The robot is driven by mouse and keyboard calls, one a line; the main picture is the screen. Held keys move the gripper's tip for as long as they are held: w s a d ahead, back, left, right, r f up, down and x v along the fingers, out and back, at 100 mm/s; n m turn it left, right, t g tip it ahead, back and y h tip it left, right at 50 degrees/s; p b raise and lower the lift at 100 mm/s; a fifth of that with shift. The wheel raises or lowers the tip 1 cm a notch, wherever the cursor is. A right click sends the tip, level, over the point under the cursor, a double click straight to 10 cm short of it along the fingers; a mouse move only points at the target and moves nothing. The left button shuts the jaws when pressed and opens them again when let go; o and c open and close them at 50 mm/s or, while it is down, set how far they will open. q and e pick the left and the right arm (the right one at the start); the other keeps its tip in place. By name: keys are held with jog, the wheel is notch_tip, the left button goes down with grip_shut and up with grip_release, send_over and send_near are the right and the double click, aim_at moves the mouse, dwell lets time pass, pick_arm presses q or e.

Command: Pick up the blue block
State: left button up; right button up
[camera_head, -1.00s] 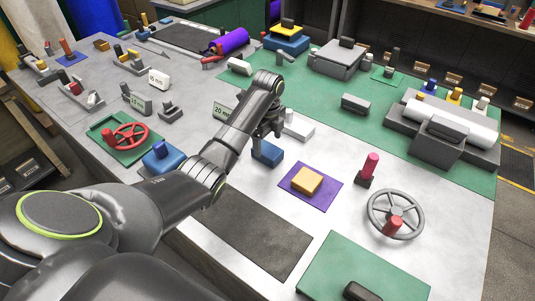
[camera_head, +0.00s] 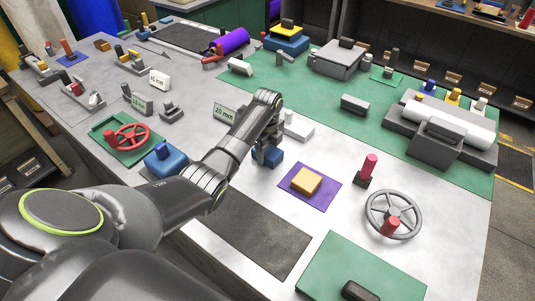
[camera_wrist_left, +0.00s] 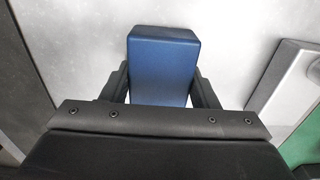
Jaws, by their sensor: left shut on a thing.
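The blue block (camera_head: 274,156) is a small box at the middle of the grey table, partly hidden behind my left gripper (camera_head: 268,152) in the head view. In the left wrist view the blue block (camera_wrist_left: 163,65) sits between the two dark fingers of my left gripper (camera_wrist_left: 162,88), one on each side. My left gripper is shut on it. I cannot tell whether the block still touches the table. My right gripper is not in view.
A purple mat (camera_head: 322,193) with a yellow block (camera_head: 306,181) lies close to the right. A grey handwheel (camera_head: 393,214) and a red-topped peg (camera_head: 369,166) stand beyond it. A blue knobbed piece (camera_head: 166,161) and a red handwheel (camera_head: 128,136) lie to the left.

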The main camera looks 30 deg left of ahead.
aim_at(268, 149)
pick_arm(q)
jog(key=shift+w+r, duration=0.15)
jog(key=shift+r, duration=0.15)
jog(key=shift+c, duration=0.3)
notch_tip(268, 149, up, 8)
jog(key=shift+r+b, duration=0.25)
jog(key=shift+b, duration=0.05)
jog(key=shift+r, duration=0.55)
